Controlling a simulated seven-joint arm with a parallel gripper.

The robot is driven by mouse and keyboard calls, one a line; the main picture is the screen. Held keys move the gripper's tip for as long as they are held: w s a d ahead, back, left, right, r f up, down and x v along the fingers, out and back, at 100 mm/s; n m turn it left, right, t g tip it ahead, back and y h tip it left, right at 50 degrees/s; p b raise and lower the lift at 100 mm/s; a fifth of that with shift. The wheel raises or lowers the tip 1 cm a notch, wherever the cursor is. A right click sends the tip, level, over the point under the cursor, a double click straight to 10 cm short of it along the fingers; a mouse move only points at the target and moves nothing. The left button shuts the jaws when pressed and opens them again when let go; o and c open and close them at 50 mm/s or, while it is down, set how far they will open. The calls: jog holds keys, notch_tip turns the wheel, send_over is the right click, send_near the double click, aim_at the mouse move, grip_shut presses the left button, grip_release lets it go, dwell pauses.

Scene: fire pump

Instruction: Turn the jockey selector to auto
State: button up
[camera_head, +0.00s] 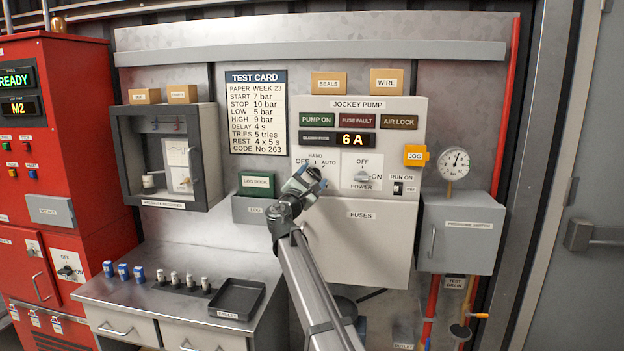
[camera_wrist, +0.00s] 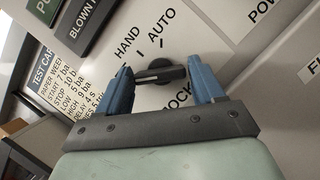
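The jockey selector (camera_wrist: 160,72) is a black knob on the white jockey pump panel (camera_head: 415,125). In the wrist view its bar lies nearly level, with a pale line on its left end pointing left, away from the HAND (camera_wrist: 127,40) and AUTO (camera_wrist: 160,25) marks. The left blue finger hides what lies at that end. My gripper (camera_wrist: 161,69) is open, one finger beyond each end of the bar; I cannot tell whether either touches it. In the head view my gripper (camera_head: 311,174) covers most of the selector, below the OFF, HAND and AUTO labels.
The OFF/ON power knob (camera_head: 362,177) sits close to the right of my gripper. The fuses cover (camera_head: 358,243) is below, and a green log book (camera_head: 257,184) in a holder stands to the left. An orange jog box (camera_head: 416,155) is farther right.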

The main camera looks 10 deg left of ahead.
jog(key=c, duration=0.7)
jog(key=m+g, duration=0.1)
jog(key=m, duration=0.2)
jog(key=shift+a+r+h, duration=0.1)
jog(key=shift+h, duration=0.3)
jog(key=m+g, duration=0.1)
jog(key=m, duration=0.1)
jog(key=m+g, duration=0.1)
jog(key=m, duration=0.2)
jog(key=shift+r+h, duration=0.1)
jog(key=shift+h, duration=0.3)
jog(key=m+g, duration=0.1)
jog(key=m, duration=0.2)
jog(key=m+g+y, duration=0.1)
jog(key=m, duration=0.2)
jog(key=shift+r, duration=0.2)
jog(key=m+g+y, duration=0.1)
jog(key=m+y, duration=0.1)
jog(key=m, duration=0.2)
jog(key=shift+m, duration=0.4)
jog(key=shift+r, duration=0.1)
